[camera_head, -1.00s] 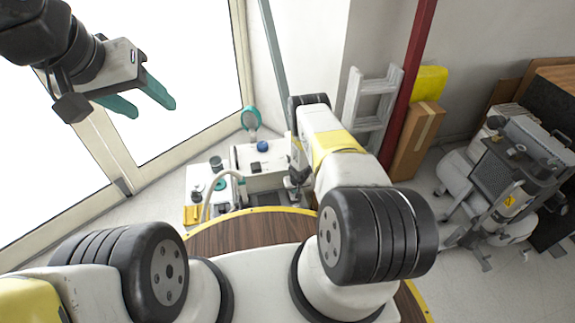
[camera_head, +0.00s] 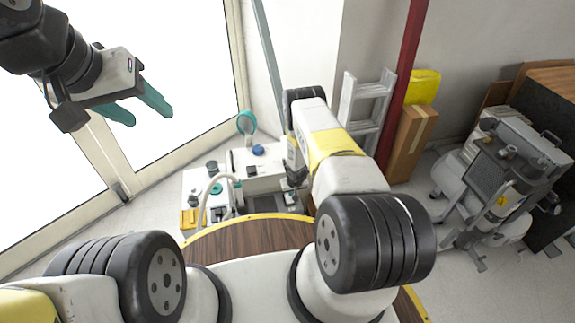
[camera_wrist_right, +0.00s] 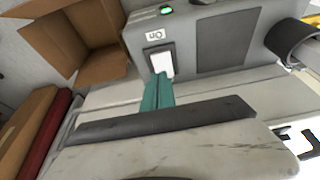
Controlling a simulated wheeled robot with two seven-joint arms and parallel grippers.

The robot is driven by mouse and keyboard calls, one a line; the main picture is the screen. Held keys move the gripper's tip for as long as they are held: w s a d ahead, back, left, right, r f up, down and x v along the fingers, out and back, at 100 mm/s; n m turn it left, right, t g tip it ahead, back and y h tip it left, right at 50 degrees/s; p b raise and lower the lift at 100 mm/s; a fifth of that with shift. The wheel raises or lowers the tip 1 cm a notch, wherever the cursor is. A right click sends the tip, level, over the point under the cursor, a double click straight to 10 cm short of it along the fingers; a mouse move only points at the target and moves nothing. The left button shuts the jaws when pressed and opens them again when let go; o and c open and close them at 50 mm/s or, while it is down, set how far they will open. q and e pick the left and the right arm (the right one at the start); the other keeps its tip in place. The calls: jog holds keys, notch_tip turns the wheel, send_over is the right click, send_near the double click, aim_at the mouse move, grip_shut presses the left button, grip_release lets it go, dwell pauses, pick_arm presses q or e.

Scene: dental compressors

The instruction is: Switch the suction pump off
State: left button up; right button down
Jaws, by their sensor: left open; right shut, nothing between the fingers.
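The suction pump, a grey-white boxed machine (camera_head: 265,184), stands low beyond the wooden top in the head view. In the right wrist view its grey housing (camera_wrist_right: 226,45) carries a white rocker switch (camera_wrist_right: 161,64), an "On" label (camera_wrist_right: 156,34) above it and a lit green lamp (camera_wrist_right: 166,11). My right gripper (camera_wrist_right: 160,76) is shut and empty, its teal fingertips at the lower edge of the switch. I cannot tell whether they touch it. In the head view my arm mostly hides this gripper. My left gripper (camera_head: 148,106) is open and empty, high at the upper left.
An open cardboard box (camera_wrist_right: 75,40) lies left of the housing, and a dark hose (camera_wrist_right: 290,40) is on its right. A ladder (camera_head: 365,105), a red post (camera_head: 403,85) and a grey wheeled machine (camera_head: 505,180) stand to the right. Glass doors (camera_head: 170,70) are at left.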

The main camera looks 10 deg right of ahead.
aim_at(289, 198)
jog(key=v, duration=1)
jog(key=shift+r, duration=0.35)
jog(key=shift+a, duration=0.1)
jog(key=shift+w+a+r, duration=0.15)
jog(key=shift+w+a, duration=0.3)
jog(key=shift+w, duration=0.3)
jog(key=x, duration=1.3)
jog(key=shift+s+d, duration=0.1)
jog(key=shift+s, duration=0.2)
jog(key=shift+f, duration=0.55)
